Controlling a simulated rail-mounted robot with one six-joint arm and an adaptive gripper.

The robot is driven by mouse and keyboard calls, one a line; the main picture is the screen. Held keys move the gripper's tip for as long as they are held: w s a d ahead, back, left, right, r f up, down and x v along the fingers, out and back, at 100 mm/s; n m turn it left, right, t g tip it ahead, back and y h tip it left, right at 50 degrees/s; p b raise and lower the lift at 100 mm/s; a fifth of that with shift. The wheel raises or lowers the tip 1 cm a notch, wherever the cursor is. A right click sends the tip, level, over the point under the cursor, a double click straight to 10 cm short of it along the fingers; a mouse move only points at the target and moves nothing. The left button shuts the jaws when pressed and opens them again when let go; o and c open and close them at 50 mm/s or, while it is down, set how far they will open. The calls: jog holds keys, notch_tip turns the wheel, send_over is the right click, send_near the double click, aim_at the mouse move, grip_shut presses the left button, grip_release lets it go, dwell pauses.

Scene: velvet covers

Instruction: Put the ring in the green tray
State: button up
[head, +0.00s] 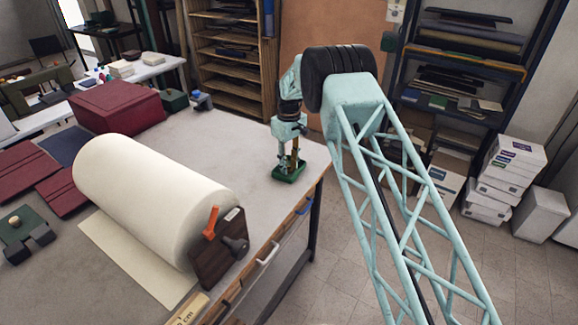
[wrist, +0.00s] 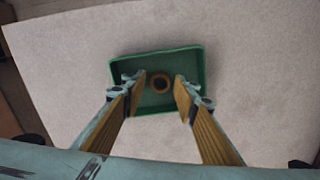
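The green tray (wrist: 195,62) lies on the pale tabletop below my gripper; it also shows in the head view (head: 292,178) near the table's right edge. The ring (wrist: 160,75), small and brown-orange, appears to lie flat on the tray's floor, near its middle. My gripper (wrist: 157,98) points down over the tray, with its two wood-coloured fingers spread on either side of the ring. Gaps show between each finger and the ring. In the head view my gripper (head: 289,164) hides part of the tray, and I cannot make out the ring there.
A large cream roll (head: 150,195) with a dark end bracket (head: 218,250) lies on the table left of the tray. Dark red boxes (head: 115,108) and a small green block (head: 174,101) stand further back. The tabletop around the tray is clear.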

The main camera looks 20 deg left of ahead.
aim_at(289, 168)
jog(key=shift+o, duration=0.5)
jog(key=shift+r, duration=0.2)
notch_tip(289, 168, up, 12)
dwell(0.5)
dwell(0.6)
dwell(0.3)
